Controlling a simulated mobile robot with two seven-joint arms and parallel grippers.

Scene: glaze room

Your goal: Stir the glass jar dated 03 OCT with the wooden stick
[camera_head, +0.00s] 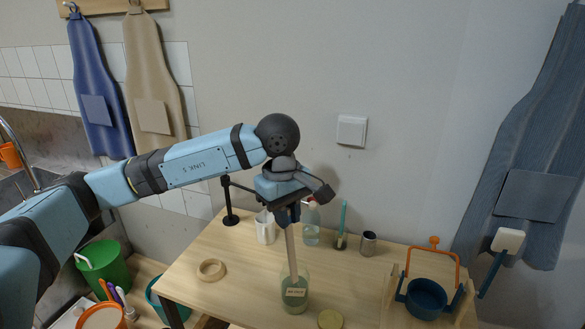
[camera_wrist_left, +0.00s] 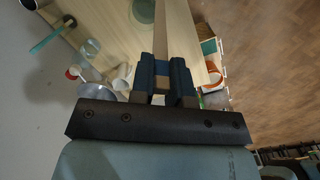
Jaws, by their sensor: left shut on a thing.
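My left gripper (camera_head: 288,212) is shut on the upper part of a pale wooden stick (camera_head: 291,245), which points down almost upright. The gripper and stick also show in the left wrist view, the gripper (camera_wrist_left: 162,85) at the near end of the stick (camera_wrist_left: 160,38). A glass jar (camera_head: 294,300) with grey-green contents and a pale label stands on the table (camera_head: 238,294) below the gripper. The label is too small to read surely. The stick's lower end overlaps the jar's mouth; I cannot tell how deep it is. My right gripper is not in view.
A round lid (camera_head: 330,319) lies right of the jar. A tape ring (camera_head: 211,269) lies left. Behind stand a white cup (camera_head: 265,228), a clear bottle (camera_head: 312,228), a teal brush (camera_head: 342,224) and a metal cup (camera_head: 368,243). A blue pot (camera_head: 426,300) stands at right.

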